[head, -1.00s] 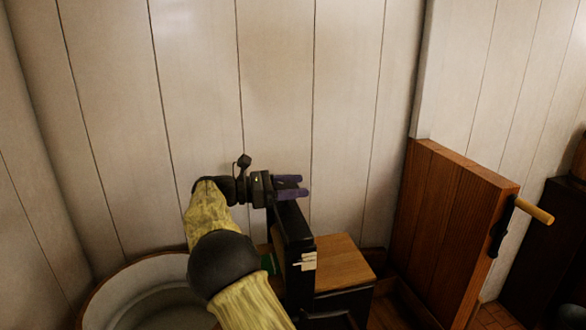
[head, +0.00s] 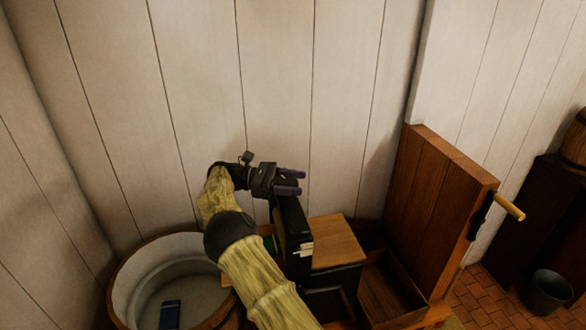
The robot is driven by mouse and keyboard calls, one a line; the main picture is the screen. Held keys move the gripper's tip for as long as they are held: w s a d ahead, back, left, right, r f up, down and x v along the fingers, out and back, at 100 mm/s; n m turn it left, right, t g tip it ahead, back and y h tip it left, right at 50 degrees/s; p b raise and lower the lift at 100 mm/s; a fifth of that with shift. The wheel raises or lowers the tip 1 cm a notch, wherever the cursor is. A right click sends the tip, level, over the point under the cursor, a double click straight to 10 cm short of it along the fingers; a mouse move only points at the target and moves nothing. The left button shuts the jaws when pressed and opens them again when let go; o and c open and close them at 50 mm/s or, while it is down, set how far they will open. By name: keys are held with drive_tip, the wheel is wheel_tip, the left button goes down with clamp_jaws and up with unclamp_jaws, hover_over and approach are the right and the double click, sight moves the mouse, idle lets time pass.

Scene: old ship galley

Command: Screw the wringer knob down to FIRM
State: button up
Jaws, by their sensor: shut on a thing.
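The wringer frame (head: 291,228) is a dark upright post with small pale tags on its near side, left of a wooden-topped block. My gripper (head: 289,182) is at the top of this post. Its two purple fingers point right and sit just over the post's top. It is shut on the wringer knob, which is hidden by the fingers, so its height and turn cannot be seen. The tags (head: 305,249) are too small to read. My arm comes up from below and covers part of the post's left side.
A round tub (head: 125,275) stands at lower left with a dark blue object (head: 170,314) inside. A bucket (head: 549,292) is on the tiled floor. The plank wall (head: 270,80) is close behind.

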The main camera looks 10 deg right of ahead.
sight(293, 181)
drive_tip(key=shift+s+r+m+g+y+p, duration=0.1)
drive_tip(key=shift+m+g+y+p, duration=0.4)
drive_tip(key=shift+p, duration=1.15)
drive_tip(key=shift+f+p, duration=0.25)
drive_tip(key=shift+p, duration=0.1)
drive_tip(key=o, duration=1)
drive_tip(key=shift+r, duration=0.2)
wheel_tip(293, 181, up, 10)
drive_tip(key=shift+f, duration=0.15)
